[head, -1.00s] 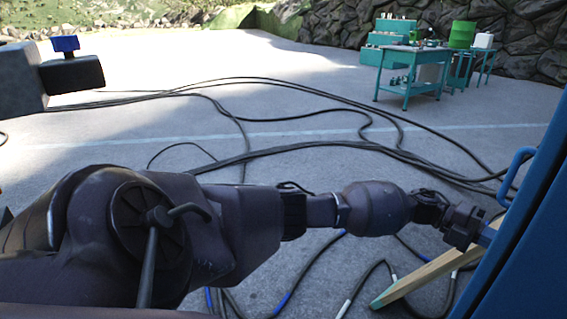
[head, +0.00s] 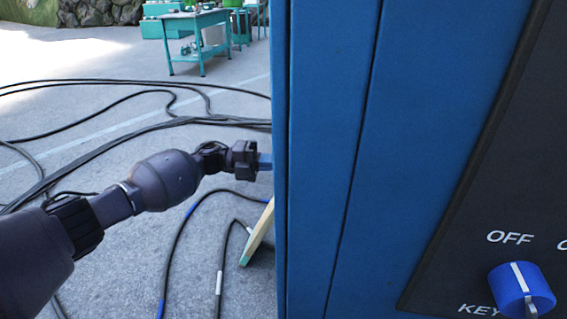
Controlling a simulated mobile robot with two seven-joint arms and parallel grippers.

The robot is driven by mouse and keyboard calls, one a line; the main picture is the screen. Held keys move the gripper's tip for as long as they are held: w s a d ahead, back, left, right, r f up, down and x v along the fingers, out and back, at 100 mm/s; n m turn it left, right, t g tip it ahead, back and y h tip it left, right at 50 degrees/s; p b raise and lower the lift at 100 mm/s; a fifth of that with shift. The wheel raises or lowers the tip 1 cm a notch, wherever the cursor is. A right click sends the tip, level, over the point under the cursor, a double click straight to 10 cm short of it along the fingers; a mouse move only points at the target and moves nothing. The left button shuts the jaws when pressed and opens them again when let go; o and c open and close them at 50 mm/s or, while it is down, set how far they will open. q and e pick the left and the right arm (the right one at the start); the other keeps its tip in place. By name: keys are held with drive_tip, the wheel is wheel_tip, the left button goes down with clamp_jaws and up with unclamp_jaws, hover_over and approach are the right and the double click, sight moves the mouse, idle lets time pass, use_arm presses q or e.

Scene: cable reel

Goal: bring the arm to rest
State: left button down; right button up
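My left arm comes in from the lower left and reaches across to the left edge of a tall blue cabinet (head: 330,130). My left gripper (head: 263,162) is at the end of it, close to that edge. A small blue part shows at its tip, and the rest is hidden by the cabinet. I cannot tell whether its fingers are open or shut, or whether they touch the cabinet. My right gripper is not in view.
The cabinet's dark panel (head: 470,210) bears a blue knob (head: 522,288) below an "OFF" label. Black cables (head: 150,125) cross the concrete floor. A wooden piece (head: 257,236) leans by the cabinet. A teal workbench (head: 198,30) stands far back.

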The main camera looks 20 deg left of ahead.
use_arm(q)
drive_tip(key=a, duration=0.5)
drive_tip(key=s+d+f+n+t+y, duration=0.2)
drive_tip(key=s+d+f+n+t, duration=0.25)
drive_tip(key=s+f+n, duration=0.4)
drive_tip(key=s+d+f+n+t+y, duration=0.2)
drive_tip(key=s+d+f+n+t, duration=0.25)
drive_tip(key=s+f, duration=0.6)
drive_tip(key=s+f+n+y, duration=0.3)
drive_tip(key=s+n+y, duration=0.7)
drive_tip(key=s, duration=0.7)
drive_tip(key=s+a+r+n+g+y, duration=0.2)
drive_tip(key=s+n, duration=0.2)
drive_tip(key=s, duration=0.3)
drive_tip(key=s+a+r+n+g+y, duration=0.1)
drive_tip(key=s+n+g, duration=0.15)
drive_tip(key=s, duration=0.35)
wheel_tip(320, 180, up, 10)
drive_tip(key=a+n+t+p, duration=0.1)
drive_tip(key=n+p, duration=0.1)
drive_tip(key=p, duration=1.2)
drive_tip(key=shift+s+f, duration=0.15)
drive_tip(key=shift+f, duration=0.05)
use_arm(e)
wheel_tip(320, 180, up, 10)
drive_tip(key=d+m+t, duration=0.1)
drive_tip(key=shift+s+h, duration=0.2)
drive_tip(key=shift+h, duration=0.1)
